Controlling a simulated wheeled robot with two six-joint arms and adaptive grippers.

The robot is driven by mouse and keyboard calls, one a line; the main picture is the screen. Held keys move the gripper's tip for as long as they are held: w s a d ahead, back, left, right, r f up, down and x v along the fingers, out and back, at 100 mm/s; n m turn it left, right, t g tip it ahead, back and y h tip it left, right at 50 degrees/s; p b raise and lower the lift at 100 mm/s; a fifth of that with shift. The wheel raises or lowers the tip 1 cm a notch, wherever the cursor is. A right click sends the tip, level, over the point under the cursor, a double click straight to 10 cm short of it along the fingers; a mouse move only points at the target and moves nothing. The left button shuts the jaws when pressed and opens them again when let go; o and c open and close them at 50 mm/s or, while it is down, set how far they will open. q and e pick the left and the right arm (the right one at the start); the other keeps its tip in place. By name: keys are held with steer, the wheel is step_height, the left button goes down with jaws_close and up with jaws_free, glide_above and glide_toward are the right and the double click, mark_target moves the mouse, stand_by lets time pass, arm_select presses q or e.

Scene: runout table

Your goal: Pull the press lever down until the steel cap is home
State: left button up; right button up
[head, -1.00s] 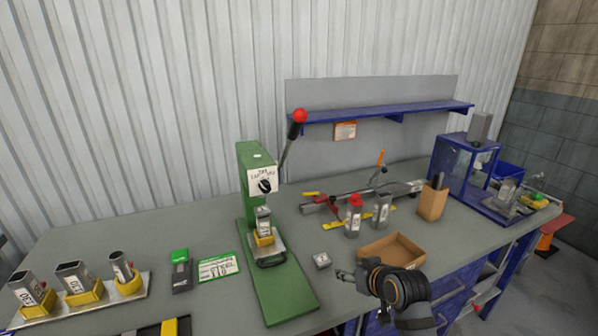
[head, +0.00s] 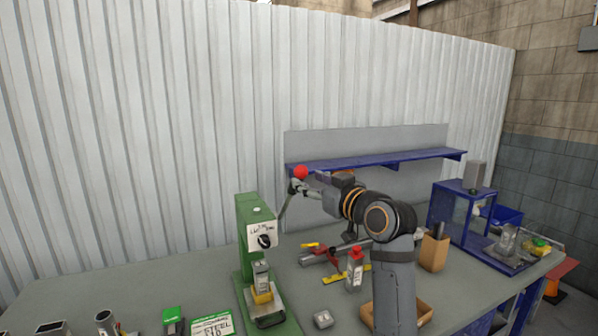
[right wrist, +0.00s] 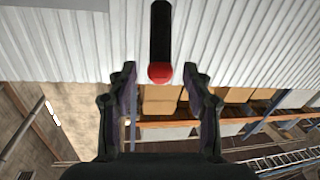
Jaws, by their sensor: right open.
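The green press (head: 248,240) stands on the table with its lever raised. The lever (head: 287,203) slants up to the right and ends in a red ball knob (head: 300,172). My right gripper (head: 297,186) is at the lever's upper end, beside the knob. In the right wrist view the right gripper (right wrist: 158,76) is open, with the red knob (right wrist: 160,73) and black lever grip (right wrist: 161,32) between its fingertips. A steel container (head: 261,274) stands in a yellow holder under the press head. Whether a cap sits on it is too small to tell. My left gripper is out of view.
A blue shelf (head: 385,160) runs behind the lever. A green card (head: 212,325) lies left.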

mark_target(303, 178)
steer(key=p+x, duration=0.1)
steer(key=x, duration=0.4)
steer(key=shift+r, duration=0.15)
steer(key=shift+w+a+p, duration=0.15)
steer(key=shift+w+p, duration=0.15)
steer(key=shift+w, duration=0.1)
steer(key=shift+c, duration=0.2)
jaws_close()
